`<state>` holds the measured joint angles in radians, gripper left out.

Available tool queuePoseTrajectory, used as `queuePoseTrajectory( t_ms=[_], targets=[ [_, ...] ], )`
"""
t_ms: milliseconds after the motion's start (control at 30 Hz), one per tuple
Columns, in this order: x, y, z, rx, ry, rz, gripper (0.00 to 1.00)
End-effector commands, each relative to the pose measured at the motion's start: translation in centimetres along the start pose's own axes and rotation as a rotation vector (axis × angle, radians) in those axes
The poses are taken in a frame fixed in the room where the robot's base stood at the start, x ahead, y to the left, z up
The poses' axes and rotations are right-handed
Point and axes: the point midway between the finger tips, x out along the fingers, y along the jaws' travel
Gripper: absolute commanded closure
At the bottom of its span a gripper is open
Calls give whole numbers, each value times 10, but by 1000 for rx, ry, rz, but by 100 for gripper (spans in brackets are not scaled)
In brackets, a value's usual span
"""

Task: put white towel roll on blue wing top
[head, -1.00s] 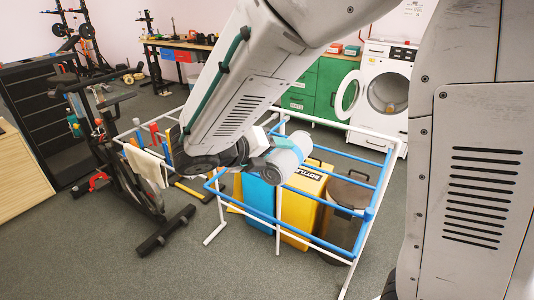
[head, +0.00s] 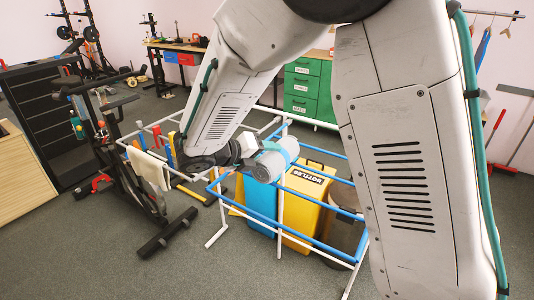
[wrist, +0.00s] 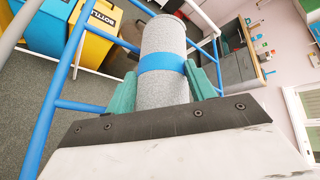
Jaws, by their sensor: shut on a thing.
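The white towel roll (head: 273,162) is a pale grey-white cylinder with a blue band. In the wrist view the roll (wrist: 163,50) lies between the green fingers of my gripper (wrist: 163,84), which is shut on it around the blue band. The blue wing top (head: 318,242) is the frame of blue bars on the right side of the white drying rack. In the head view the roll overlaps the wing's back left part. The wrist view shows blue bars (wrist: 62,80) beside and beyond the roll. I cannot tell whether roll and bars touch.
A yellow bin (head: 301,195) and a blue bin (head: 260,200) stand under the wing. A cream cloth (head: 150,168) hangs on the rack's left side. An exercise bike (head: 118,165) stands at the left. My arm hides part of the right side.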

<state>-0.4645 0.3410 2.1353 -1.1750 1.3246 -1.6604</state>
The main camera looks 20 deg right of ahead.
Motion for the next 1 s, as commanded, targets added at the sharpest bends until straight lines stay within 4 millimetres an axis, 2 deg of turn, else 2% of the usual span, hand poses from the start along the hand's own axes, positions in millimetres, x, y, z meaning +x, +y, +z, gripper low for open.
queuePoseTrajectory(
  t_ms=[67,100,167,467,567,667,1000],
  targets=[
    [1,1,-1,-1,0,0,73],
    [1,2,-1,-1,0,0,40],
    [1,1,-1,0,0,0,24],
    [0,0,0,0,0,0,24],
    [-6,0,0,0,-2,1,24],
    [-22,0,0,-1,-3,3,24],
    [-93,0,0,-1,-3,2,24]
  ],
)
